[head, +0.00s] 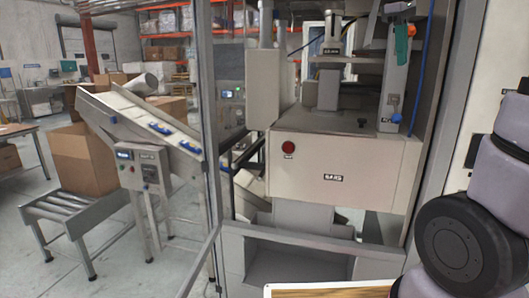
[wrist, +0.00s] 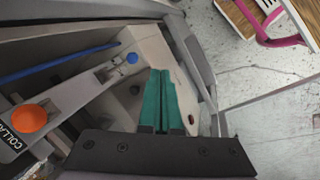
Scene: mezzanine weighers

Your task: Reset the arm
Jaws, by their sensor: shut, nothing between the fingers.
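My gripper (wrist: 161,75) shows in the wrist view, its two green fingers together with nothing between them. The fingers extend over a grey machine frame (wrist: 75,107) with an orange knob (wrist: 29,117) and a blue knob (wrist: 132,58). I cannot tell whether the fingers touch it.
A large weigher (head: 340,160) with a red button stands ahead. A metal post (head: 209,120) rises left of it. An inclined conveyor (head: 150,115), a roller table (head: 80,215) and a cardboard box (head: 85,160) stand left. A wooden board (head: 330,291) lies at the bottom edge.

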